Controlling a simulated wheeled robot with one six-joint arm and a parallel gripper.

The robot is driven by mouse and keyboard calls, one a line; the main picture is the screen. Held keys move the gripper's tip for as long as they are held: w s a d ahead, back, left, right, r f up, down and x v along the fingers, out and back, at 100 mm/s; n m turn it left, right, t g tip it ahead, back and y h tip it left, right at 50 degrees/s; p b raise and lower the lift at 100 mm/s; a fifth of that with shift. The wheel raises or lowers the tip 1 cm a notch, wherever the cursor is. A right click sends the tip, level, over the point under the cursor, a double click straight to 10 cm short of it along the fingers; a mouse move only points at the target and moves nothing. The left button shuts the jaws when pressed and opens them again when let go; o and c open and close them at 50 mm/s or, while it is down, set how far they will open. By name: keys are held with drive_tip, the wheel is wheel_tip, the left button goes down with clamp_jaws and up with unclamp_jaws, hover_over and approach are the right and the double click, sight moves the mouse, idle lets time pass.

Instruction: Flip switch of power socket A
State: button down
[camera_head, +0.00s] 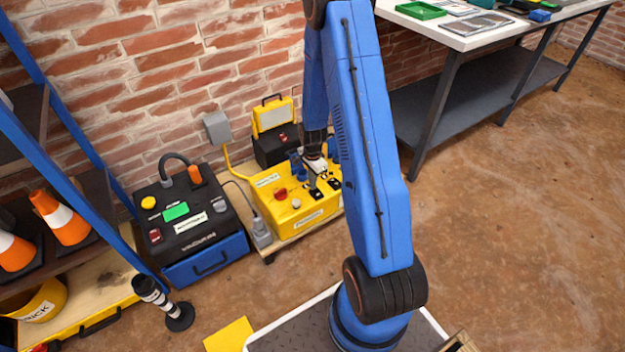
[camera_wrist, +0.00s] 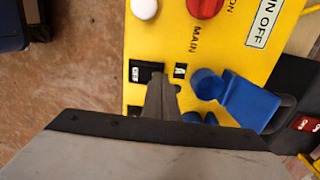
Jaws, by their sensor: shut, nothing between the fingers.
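The yellow power box (camera_head: 264,197) stands on a low wooden board by the brick wall; its top fills much of the wrist view (camera_wrist: 165,40). A blue socket (camera_wrist: 207,84) with a blue cover or plug (camera_wrist: 252,101) lies right of the label. My gripper (camera_wrist: 160,80) is shut and empty, its tips over the right end of the switch. I cannot tell if they touch it. Another black switch (camera_wrist: 134,112) is partly hidden beside the fingers.
A red knob (camera_wrist: 205,6) marked MAIN and a white button (camera_wrist: 144,8) are on the same panel. In the head view, a black-and-blue case (camera_head: 196,226) stands left of the box, and a black-and-yellow case (camera_head: 272,118) behind it. Open floor (camera_head: 500,230) lies right.

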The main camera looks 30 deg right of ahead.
idle(0.3)
drive_tip(key=shift+w+f+g, duration=0.1)
drive_tip(key=shift+f+g, duration=0.15)
drive_tip(key=shift+g, duration=0.05)
drive_tip(key=shift+r, duration=0.2)
drive_tip(key=shift+r, duration=0.65)
drive_tip(key=shift+w+r, duration=0.15)
drive_tip(key=shift+r, duration=0.35)
wheel_tip(320, 180, up, 13)
drive_tip(key=w, duration=0.2)
drive_tip(key=shift+w, duration=0.2)
